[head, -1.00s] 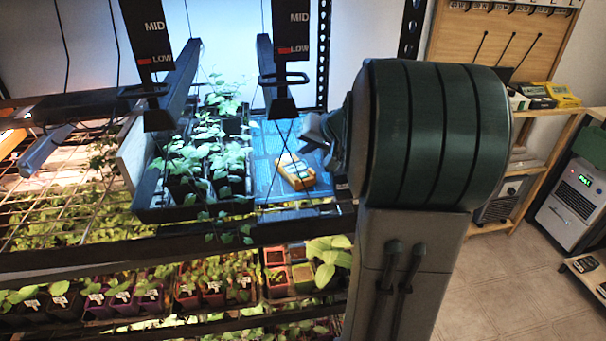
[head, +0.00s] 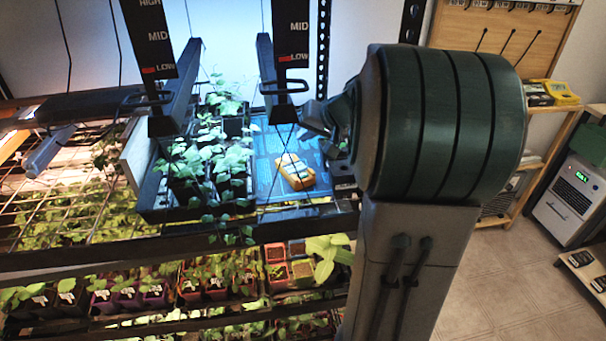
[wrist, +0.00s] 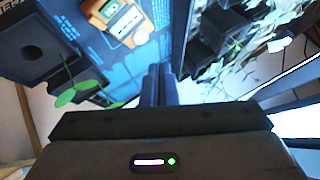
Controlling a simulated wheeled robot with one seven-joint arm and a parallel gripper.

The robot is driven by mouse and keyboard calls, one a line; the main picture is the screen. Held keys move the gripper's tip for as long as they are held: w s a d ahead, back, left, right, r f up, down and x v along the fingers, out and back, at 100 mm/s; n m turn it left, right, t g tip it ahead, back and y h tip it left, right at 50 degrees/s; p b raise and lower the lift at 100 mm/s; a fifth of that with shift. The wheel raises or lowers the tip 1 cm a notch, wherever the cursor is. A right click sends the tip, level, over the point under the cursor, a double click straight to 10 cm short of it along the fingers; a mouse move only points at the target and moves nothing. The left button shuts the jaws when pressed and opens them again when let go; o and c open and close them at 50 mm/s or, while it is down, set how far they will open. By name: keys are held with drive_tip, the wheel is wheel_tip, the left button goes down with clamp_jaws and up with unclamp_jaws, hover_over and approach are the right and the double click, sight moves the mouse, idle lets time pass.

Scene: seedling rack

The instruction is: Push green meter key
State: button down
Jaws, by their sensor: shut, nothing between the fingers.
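The orange meter (head: 296,172) lies on a blue mat (head: 262,150) on the rack shelf, right of the seedling tray. In the wrist view the meter (wrist: 120,18) shows at the top, with a small display and a pale round part near its lower edge.
A black tray of seedlings (head: 150,213) stands left of the mat. Lamp bars and cords hang above it, with a black hanger (head: 284,60) close to my gripper's left.

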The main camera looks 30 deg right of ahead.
drive_tip(key=b, duration=0.5)
hover_over(303, 175)
drive_tip(key=s, duration=0.1)
wheel_tip(303, 175, down, 8)
drive_tip(key=shift+d+r, duration=0.15)
drive_tip(key=shift+r, duration=0.05)
drive_tip(key=shift+f+b, duration=0.65)
drive_tip(key=shift+b, duration=0.25)
drive_tip(key=shift+f, duration=0.15)
idle(0.8)
drive_tip(key=shift+f+b, duration=0.25)
drive_tip(key=shift+b, duration=0.4)
